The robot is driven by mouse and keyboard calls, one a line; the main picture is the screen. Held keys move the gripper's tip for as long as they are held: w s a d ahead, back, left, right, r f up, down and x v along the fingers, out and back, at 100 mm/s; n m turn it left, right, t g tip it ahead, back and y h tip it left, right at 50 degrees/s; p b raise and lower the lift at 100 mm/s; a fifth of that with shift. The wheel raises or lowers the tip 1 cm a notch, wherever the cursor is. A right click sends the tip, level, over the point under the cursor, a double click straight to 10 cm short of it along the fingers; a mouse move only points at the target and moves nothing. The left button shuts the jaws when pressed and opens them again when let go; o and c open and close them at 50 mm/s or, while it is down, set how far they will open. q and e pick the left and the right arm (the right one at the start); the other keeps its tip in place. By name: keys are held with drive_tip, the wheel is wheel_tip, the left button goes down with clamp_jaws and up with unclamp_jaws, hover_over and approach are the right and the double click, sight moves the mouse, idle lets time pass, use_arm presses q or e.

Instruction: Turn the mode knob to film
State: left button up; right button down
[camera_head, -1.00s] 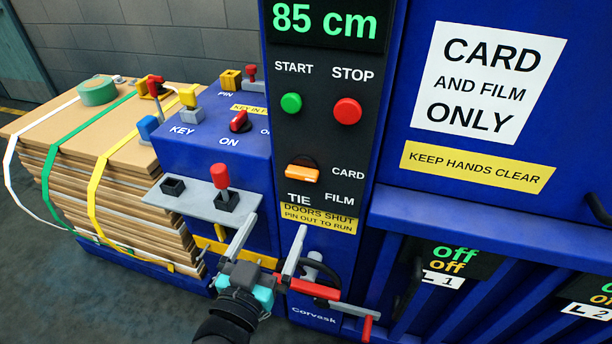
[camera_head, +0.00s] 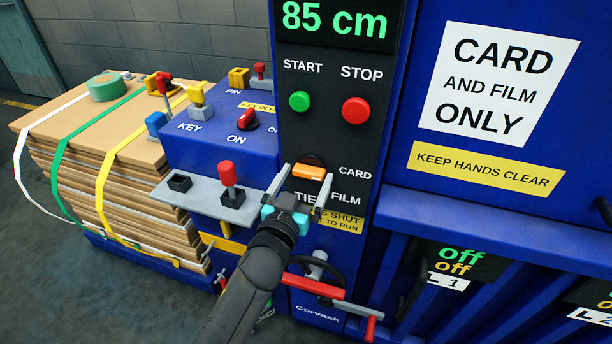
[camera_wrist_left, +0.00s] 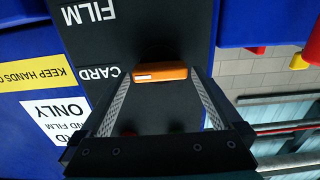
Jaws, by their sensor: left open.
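The orange mode knob (camera_head: 309,173) sits on the dark control panel, its bar lying about level. CARD (camera_head: 355,171) is to its right, FILM (camera_head: 346,199) to the lower right and TIE (camera_head: 303,198) below. My left gripper (camera_head: 306,178) is open, its fingers on either side of the knob. In the left wrist view the knob (camera_wrist_left: 160,73) lies between the fingertips, with small gaps. A white mark shows on the knob's end towards the CARD and FILM labels. The gripper partly covers TIE and the yellow label. My right gripper is not in view.
Above the knob are a green START button (camera_head: 299,101) and a red STOP button (camera_head: 355,110). A grey shelf with a red-topped lever (camera_head: 227,172) stands left of the gripper. A red handle (camera_head: 312,284) is below. Strapped cardboard (camera_head: 110,190) is at left.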

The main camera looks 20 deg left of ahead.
use_arm(q)
drive_tip(key=shift+w, duration=0.4)
drive_tip(key=c, duration=1.1)
drive_tip(key=shift+c, duration=0.2)
drive_tip(key=shift+m, duration=0.4)
drive_tip(key=m+p, duration=0.1)
drive_tip(key=m, duration=0.2)
drive_tip(key=shift+d+m, duration=0.1)
drive_tip(key=shift+m, duration=0.2)
drive_tip(key=m, duration=0.4)
drive_tip(key=shift+d, duration=0.1)
drive_tip(key=shift+m, duration=0.3)
